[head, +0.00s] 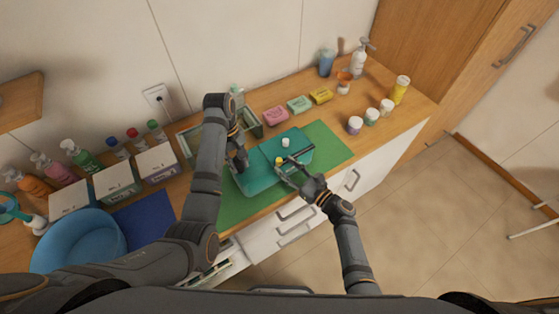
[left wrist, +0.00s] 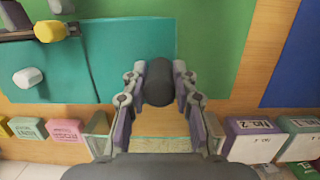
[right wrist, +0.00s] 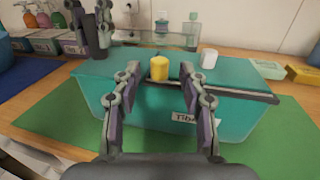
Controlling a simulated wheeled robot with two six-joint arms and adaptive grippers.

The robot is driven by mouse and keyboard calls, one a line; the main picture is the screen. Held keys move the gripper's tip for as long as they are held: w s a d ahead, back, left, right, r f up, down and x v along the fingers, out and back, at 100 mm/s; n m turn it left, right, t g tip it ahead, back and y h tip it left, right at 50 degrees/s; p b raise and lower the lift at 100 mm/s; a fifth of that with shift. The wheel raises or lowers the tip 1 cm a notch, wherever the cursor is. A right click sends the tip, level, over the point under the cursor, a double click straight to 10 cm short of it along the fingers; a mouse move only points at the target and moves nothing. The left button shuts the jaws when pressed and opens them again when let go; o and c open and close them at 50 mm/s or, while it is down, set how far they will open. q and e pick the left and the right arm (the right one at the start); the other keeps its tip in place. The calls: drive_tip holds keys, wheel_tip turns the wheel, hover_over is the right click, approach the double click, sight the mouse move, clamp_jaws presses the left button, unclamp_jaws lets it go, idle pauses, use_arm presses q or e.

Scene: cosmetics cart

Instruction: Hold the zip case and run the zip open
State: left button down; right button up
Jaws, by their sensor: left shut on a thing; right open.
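The teal zip case (head: 258,181) lies on a green mat, with a dark zip strip (right wrist: 225,90) across its top and a partly hidden label (right wrist: 190,118) on its front. A yellow knob (right wrist: 159,67) sits at the strip, and a white knob (right wrist: 209,58) stands behind it. My left gripper (head: 241,161) is shut on a dark grey rounded grip (left wrist: 158,82) at the case's left end. My right gripper (right wrist: 160,95) is open in front of the case. Its fingers are either side of the yellow knob in the right wrist view; contact cannot be told.
The green mat (head: 330,144) has free room at right. A clear tray (head: 187,149) stands behind the case, with soap boxes (head: 276,116) and jars (head: 355,125) to the right. Labelled boxes (head: 156,164) and a blue basin (head: 80,245) are at left.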

sight(282, 163)
drive_tip(key=shift+x, duration=1.85)
drive_tip(key=shift+c, duration=0.5)
clamp_jaws()
drive_tip(key=shift+w+d, duration=0.1)
